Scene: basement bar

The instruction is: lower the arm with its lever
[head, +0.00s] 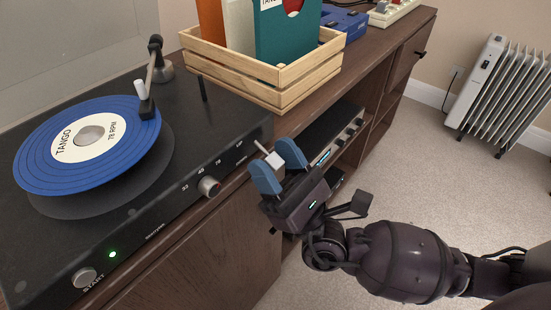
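The black turntable (120,235) fills the left, with a blue "TANGO 78 RPM" record (40,165) on it. Its tonearm (150,75) comes from the back right, with its head (147,108) over the record's right edge; I cannot tell whether it touches. The cue lever (261,147) sticks out of the turntable's right front, near the "UP" mark, with a pale block-shaped knob. My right gripper (279,168) has its blue fingertips on either side of this knob, apparently closed on it; the fingers partly hide it. My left gripper is not in view.
A wooden crate (290,88) of record sleeves stands behind the turntable on the brown cabinet (205,265). An amplifier (335,135) sits in a cabinet shelf beyond my gripper. Carpet (430,170) lies clear to the right, with a radiator (500,90) by the wall.

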